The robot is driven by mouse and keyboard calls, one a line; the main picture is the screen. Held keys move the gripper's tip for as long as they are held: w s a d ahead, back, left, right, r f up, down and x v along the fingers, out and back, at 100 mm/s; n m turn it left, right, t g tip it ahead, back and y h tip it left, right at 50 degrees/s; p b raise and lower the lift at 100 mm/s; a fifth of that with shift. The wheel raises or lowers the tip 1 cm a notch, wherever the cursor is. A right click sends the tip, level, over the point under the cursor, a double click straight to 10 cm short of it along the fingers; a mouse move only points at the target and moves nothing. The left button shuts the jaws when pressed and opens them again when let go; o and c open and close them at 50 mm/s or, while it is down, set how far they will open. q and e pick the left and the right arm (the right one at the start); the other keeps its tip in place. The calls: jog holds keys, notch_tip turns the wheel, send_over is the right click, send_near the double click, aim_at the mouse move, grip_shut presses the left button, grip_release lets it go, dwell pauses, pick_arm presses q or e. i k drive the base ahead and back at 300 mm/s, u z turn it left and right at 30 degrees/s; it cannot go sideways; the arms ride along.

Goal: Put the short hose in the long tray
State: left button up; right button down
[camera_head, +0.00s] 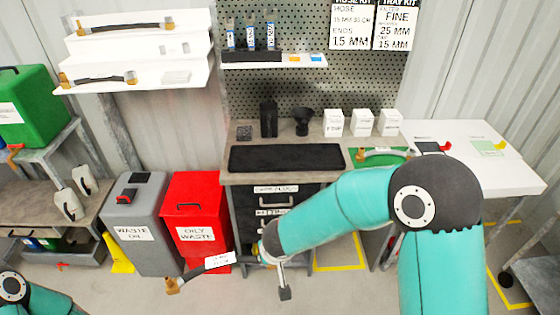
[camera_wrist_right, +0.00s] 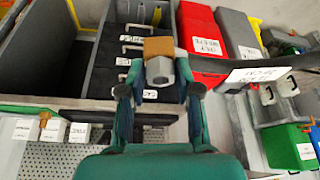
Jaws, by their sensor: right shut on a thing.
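My right gripper (camera_head: 264,252) is shut on one end of a dark hose (camera_head: 205,268) with a white label and a brass end fitting. The hose hangs out to the left of the gripper, in front of the red waste bin. In the right wrist view, the fingers (camera_wrist_right: 160,88) close around its grey and brass end fitting (camera_wrist_right: 160,62), and the dark hose runs off to the right. The long black tray (camera_head: 286,158) lies empty on the workbench, above and behind the gripper. Only a link of my left arm shows at bottom left; its gripper is out of view.
Two hoses (camera_head: 118,28) (camera_head: 100,79) lie on white wall shelves. A black stand (camera_head: 268,118), a funnel (camera_head: 302,120) and white boxes (camera_head: 361,122) stand behind the tray. A green tray (camera_head: 383,158) holding a hose is at its right. Bins (camera_head: 195,235) stand left of the bench.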

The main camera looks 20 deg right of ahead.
aim_at(286, 160)
jog(key=u, duration=5.75)
jog(key=k, duration=1)
jog(key=z, duration=5.75)
